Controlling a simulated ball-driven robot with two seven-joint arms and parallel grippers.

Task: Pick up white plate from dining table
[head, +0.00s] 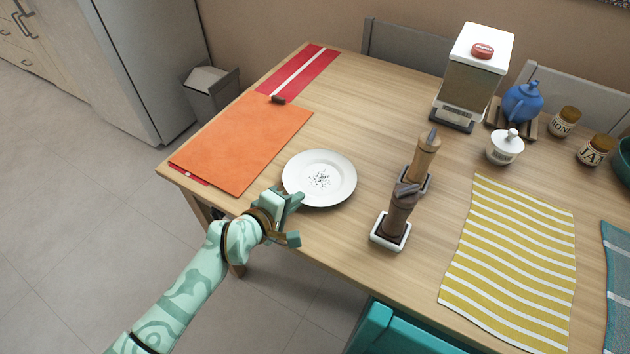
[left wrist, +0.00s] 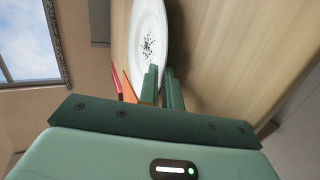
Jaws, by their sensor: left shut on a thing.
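The white plate (head: 335,187), with dark specks in its middle, is at the near left part of the wooden dining table (head: 300,225). My left gripper (head: 292,203) reaches in from the lower left to the plate's near-left rim. In the left wrist view the plate (left wrist: 143,22) is ahead of the two green fingers (left wrist: 163,80), and its rim passes between them. The fingers are shut on the rim. Whether the plate is lifted clear of the table I cannot tell. My right gripper is not in view.
An orange mat (head: 240,140) lies left of the plate. Two mills (head: 398,215) (head: 424,160) on small stands are to its right. A yellow striped cloth (head: 512,260) lies further right. A teal chair (head: 395,335) is at the near edge. The table behind the plate is clear.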

